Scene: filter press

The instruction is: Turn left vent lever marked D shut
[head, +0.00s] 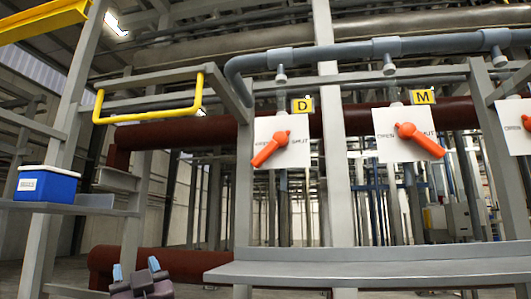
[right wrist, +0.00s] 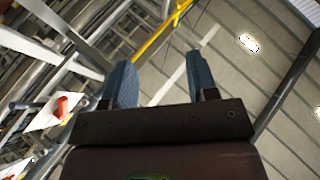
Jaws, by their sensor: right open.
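The vent lever marked D is an orange-red handle (head: 269,149) on a white plate (head: 297,153) lettered SHUT on the right side, with a partly covered word on the left. Its handle slants down to the left. The yellow D tag (head: 302,105) sits above the plate. My right gripper (head: 136,272) is at the bottom left in the head view, low and left of the D lever and apart from it. In the right wrist view its two blue fingers (right wrist: 163,82) are spread with nothing between them. My left gripper is not in view.
A lever marked M (head: 420,140) slants down to the right beside D; another orange lever (head: 526,122) is cut off at the right edge. A grey shelf (head: 370,272) juts out below. A yellow rail (head: 150,117) and blue bin (head: 46,184) are at left.

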